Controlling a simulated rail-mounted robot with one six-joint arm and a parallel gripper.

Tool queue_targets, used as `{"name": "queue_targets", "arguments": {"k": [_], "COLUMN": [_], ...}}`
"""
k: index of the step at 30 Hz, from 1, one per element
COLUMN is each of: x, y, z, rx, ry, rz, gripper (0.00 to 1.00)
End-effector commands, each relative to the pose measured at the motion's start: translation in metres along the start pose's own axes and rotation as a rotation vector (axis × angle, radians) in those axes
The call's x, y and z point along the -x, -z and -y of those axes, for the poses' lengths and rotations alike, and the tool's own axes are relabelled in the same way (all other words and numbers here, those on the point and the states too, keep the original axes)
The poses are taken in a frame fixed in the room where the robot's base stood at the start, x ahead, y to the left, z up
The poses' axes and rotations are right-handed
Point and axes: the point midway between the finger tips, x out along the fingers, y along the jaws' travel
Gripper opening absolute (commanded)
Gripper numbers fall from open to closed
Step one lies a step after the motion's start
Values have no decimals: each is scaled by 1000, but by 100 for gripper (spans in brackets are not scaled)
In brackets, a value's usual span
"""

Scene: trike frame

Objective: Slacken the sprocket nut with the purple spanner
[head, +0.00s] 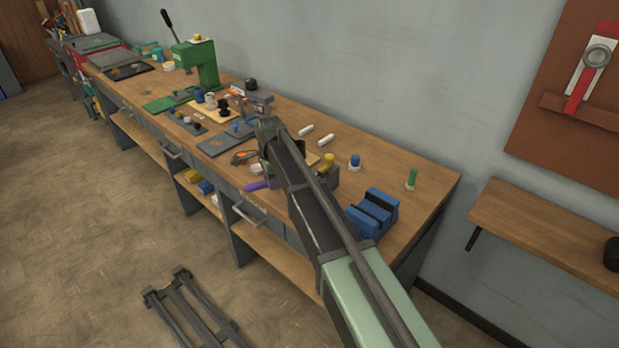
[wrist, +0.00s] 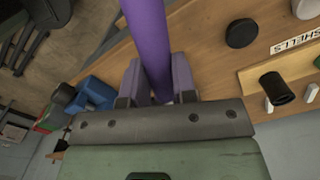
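The purple spanner (wrist: 147,38) runs between the two fingers of my gripper (wrist: 157,82) in the wrist view. The fingers are closed on its handle, and the spanner passes out of the top edge, so its working end is hidden there. In the head view a short purple length of the spanner (head: 257,185) shows at the bench's front edge, left of my arm. My gripper is mostly hidden behind my arm in that view. I cannot make out the sprocket nut in either view.
The wooden bench (head: 432,185) carries a blue block (head: 373,212), a green press (head: 197,62) and several small parts. A dark metal frame (head: 190,312) is on the floor in front. A wall shelf (head: 545,232) is at right. The floor at left is clear.

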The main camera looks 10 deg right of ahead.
Motion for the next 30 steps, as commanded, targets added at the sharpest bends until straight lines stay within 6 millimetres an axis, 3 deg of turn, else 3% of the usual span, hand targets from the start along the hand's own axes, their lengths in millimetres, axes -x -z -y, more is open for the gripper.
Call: {"name": "queue_targets", "arguments": {"k": [1,5,30], "x": [0,0,26], "y": [0,0,-1], "z": [0,0,0], "rx": [1,1,1], "ry": [0,0,0], "rz": [0,0,0], "gripper": [18,0,0]}}
